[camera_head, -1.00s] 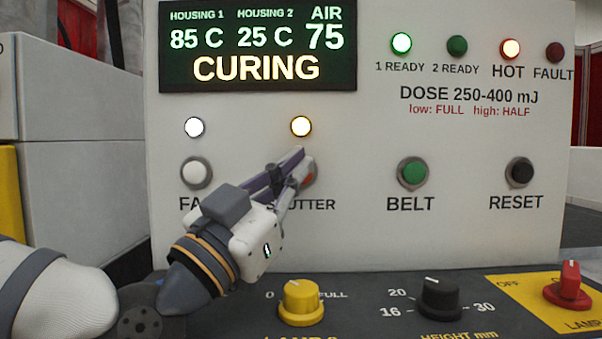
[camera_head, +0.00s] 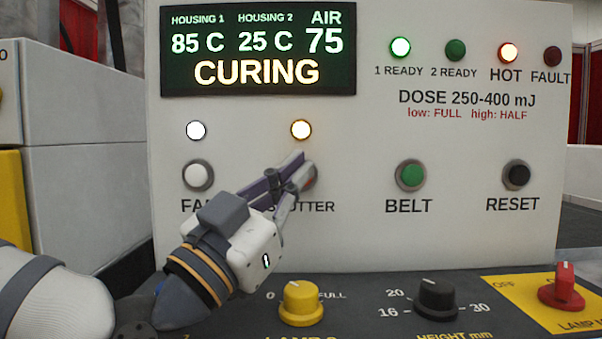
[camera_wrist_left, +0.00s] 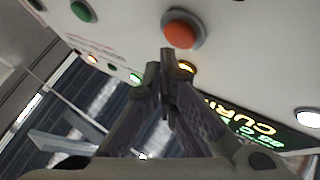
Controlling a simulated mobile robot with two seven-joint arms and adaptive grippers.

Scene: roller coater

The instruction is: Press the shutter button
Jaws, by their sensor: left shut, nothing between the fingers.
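The shutter button (camera_head: 311,178) sits on the white panel above the partly covered SHUTTER label. In the head view my left gripper (camera_head: 297,170) covers most of it. In the left wrist view the button shows as a round orange-red cap (camera_wrist_left: 182,29) in a grey ring. The left fingers (camera_wrist_left: 168,62) are shut and empty, with their tips just beside the cap in that picture. They appear apart from it, though the gap in depth is hard to judge. The amber lamp (camera_head: 301,130) above the button is lit. My right gripper is not in view.
The fan button (camera_head: 197,175) is left of the gripper, the green belt button (camera_head: 411,175) and black reset button (camera_head: 516,175) right. Below are a yellow knob (camera_head: 301,303), a black knob (camera_head: 437,299) and a red switch (camera_head: 564,287). The display (camera_head: 258,50) reads CURING.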

